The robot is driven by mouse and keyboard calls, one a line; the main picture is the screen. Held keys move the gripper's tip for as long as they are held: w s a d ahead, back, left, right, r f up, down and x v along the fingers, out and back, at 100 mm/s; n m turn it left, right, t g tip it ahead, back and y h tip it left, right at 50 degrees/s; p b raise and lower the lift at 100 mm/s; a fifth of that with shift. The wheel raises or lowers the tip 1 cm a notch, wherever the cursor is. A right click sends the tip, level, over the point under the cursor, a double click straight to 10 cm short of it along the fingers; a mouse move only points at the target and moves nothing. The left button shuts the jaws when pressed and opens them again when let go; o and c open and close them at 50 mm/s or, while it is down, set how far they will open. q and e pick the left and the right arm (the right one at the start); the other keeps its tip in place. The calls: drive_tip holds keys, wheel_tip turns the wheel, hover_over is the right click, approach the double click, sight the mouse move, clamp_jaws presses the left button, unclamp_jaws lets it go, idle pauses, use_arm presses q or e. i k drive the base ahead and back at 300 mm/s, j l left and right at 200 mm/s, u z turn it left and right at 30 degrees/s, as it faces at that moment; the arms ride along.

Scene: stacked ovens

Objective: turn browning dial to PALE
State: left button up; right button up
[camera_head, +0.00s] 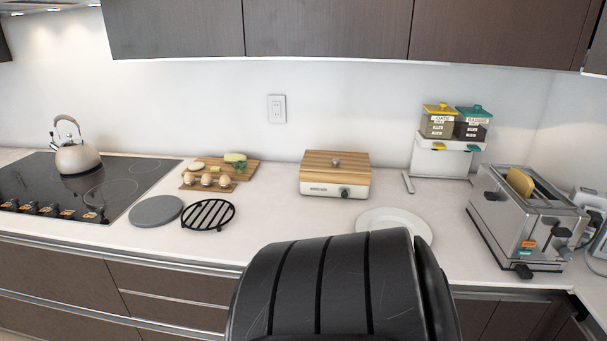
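A silver toaster (522,223) stands on the counter at the right, with a slice of bread (520,182) standing up out of its top slot. The markings are too small to read, so I cannot tell which setting the dial points to. Neither of my grippers is in view.
A white plate (417,219) lies left of the toaster, partly hidden by a black ribbed part of mine. A wood-topped appliance (327,188), canisters on a white stand (444,158), and another appliance (598,207) right of the toaster stand nearby. A kettle (76,158) sits on the cooktop.

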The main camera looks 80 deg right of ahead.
sight(565, 253)
drive_tip(key=j+z, duration=0.15)
drive_tip(key=z, duration=3.75)
drive_tip(key=i+l, duration=0.05)
drive_tip(key=l, duration=0.05)
